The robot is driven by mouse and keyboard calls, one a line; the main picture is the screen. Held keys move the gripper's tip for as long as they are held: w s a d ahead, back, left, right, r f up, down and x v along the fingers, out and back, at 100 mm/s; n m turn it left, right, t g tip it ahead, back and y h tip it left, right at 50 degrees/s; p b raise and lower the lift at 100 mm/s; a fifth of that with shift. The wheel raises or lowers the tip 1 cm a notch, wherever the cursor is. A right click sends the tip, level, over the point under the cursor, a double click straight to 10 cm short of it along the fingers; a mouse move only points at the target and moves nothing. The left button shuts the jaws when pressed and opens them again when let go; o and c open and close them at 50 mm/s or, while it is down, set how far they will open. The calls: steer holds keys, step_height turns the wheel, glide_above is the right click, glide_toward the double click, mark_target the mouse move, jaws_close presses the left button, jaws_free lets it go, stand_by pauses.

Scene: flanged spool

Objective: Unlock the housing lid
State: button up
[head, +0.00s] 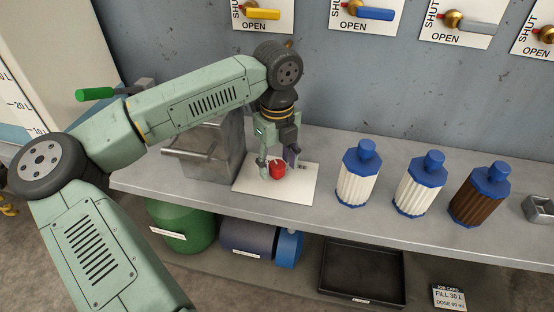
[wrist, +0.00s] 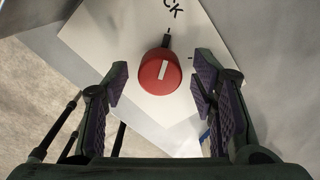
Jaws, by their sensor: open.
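A round red knob (head: 278,170) stands on a white plate (head: 298,192) on the bench. In the wrist view the red knob (wrist: 158,72) shows a white stripe on top, tilted slightly to the upper right. The white plate (wrist: 100,40) has black lettering ending in "CK", partly cut off, and dark marks near the knob. My gripper (head: 277,158) points down over the knob. In the wrist view my gripper (wrist: 159,80) is open, with one finger on each side of the knob and visible gaps. I cannot tell which part is the lid.
A grey metal box (head: 214,145) with a bar handle stands left of the plate. White bottle (head: 356,180), second white bottle (head: 418,188) and brown bottle (head: 477,200) stand to the right. Valve panels (head: 365,15) line the wall. A black tray (head: 362,272) lies below.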

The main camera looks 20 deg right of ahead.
steer(key=c, duration=1.1)
steer(key=shift+c, duration=0.2)
steer(key=shift+f+m+b, duration=0.15)
steer(key=shift+m+b, duration=0.25)
steer(key=shift+b, duration=0.1)
steer(key=shift+f+m+b, duration=0.1)
steer(key=shift+m+b, duration=0.5)
steer(key=shift+b, duration=0.1)
steer(key=m+b, duration=0.3)
steer(key=m, duration=0.1)
steer(key=m+b, duration=0.1)
steer(key=m, duration=0.2)
steer(key=shift+m+b, duration=0.3)
steer(key=shift+m, duration=0.1)
steer(key=shift+r+m+b, duration=0.2)
steer(key=shift+m+b, duration=0.25)
steer(key=shift+m, duration=1.55)
